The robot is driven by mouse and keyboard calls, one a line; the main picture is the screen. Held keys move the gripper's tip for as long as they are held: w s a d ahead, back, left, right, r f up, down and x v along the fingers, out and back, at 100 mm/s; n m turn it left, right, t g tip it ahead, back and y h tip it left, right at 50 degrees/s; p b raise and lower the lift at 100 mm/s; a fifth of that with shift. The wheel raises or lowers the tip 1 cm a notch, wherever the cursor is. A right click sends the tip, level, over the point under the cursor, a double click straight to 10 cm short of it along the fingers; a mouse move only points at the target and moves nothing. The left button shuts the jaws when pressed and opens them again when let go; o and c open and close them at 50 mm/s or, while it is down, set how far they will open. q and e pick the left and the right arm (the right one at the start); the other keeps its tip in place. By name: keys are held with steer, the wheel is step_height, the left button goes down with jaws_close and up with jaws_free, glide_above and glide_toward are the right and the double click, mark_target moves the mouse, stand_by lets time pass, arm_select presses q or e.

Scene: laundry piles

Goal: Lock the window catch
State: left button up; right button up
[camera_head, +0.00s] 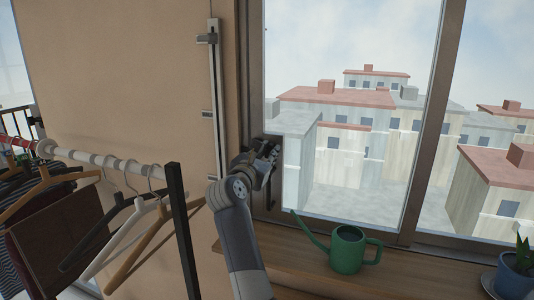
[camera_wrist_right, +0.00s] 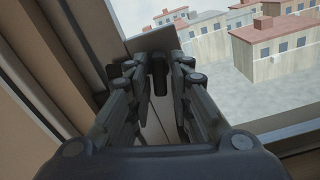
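The window catch shows in the right wrist view as a dark lever (camera_wrist_right: 159,78), below a grey plate on the window frame. My right gripper (camera_wrist_right: 158,72) has its two fingers apart, one on each side of the lever; I cannot tell whether they touch it. In the head view my right gripper (camera_head: 268,155) is at the left window frame and hides most of the catch. A dark pull handle (camera_head: 271,188) shows just below it. My left gripper is not in view.
A green watering can (camera_head: 347,250) stands on the wooden sill (camera_head: 300,263), right of my right arm. A potted plant (camera_head: 515,272) is at the far right. A clothes rail (camera_head: 95,158) with hangers is at the left. A vertical metal rail (camera_head: 217,100) runs up the wall.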

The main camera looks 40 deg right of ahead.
steer(key=shift+c, duration=0.6)
jaws_close()
steer(key=shift+r+n+p, duration=0.15)
steer(key=shift+n+p, duration=0.55)
steer(key=shift+n, duration=0.2)
steer(key=shift+n+p, duration=0.4)
steer(key=shift+n, duration=0.3)
steer(key=shift+o, duration=0.6)
jaws_free()
